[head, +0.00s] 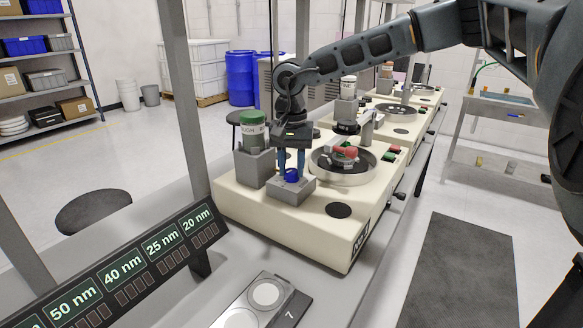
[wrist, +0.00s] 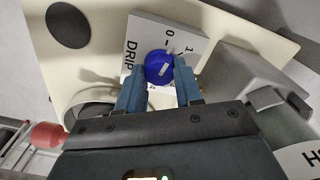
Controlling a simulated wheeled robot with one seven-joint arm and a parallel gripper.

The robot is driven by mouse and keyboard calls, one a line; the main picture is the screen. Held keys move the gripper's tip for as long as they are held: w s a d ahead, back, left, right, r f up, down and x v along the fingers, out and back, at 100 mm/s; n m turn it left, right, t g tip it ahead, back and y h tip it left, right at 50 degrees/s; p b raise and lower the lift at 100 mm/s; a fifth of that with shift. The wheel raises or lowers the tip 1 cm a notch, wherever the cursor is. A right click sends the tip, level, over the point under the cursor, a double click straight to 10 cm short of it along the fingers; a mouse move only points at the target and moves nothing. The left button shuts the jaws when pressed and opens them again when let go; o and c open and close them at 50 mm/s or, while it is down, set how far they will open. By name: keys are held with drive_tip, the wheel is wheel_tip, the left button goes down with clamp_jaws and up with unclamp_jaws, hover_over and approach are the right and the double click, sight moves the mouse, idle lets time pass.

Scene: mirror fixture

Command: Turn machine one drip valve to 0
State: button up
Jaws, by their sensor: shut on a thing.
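The drip valve is a blue round knob (head: 291,175) on a small grey block (head: 290,193) on the nearest cream machine (head: 330,226). In the wrist view the knob (wrist: 157,64) sits on a white plate (wrist: 143,32) lettered DRIP, with the marks 0 and 1 beside it. A pale pointer line shows on the knob, but its exact setting is hard to tell. My gripper (head: 290,176) points down over the block. Its blue fingers, also in the wrist view (wrist: 160,78), are shut on the knob from both sides and partly hide the plate's marks.
A grey holder with a green-capped bottle (head: 251,130) stands just left of my gripper. A round polishing bowl (head: 343,180) with a red-topped part is close on the right. More machines (head: 400,108) stand behind. A sign with nm values (head: 122,266) is at front left.

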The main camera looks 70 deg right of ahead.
sight(291, 170)
drive_tip(key=shift+n, duration=1.1)
drive_tip(key=o, duration=1)
drive_tip(key=shift+o, duration=0.2)
drive_tip(key=shift+r, duration=0.1)
wheel_tip(291, 170, up, 8)
drive_tip(key=shift+f+b, duration=0.15)
drive_tip(key=shift+b, duration=0.25)
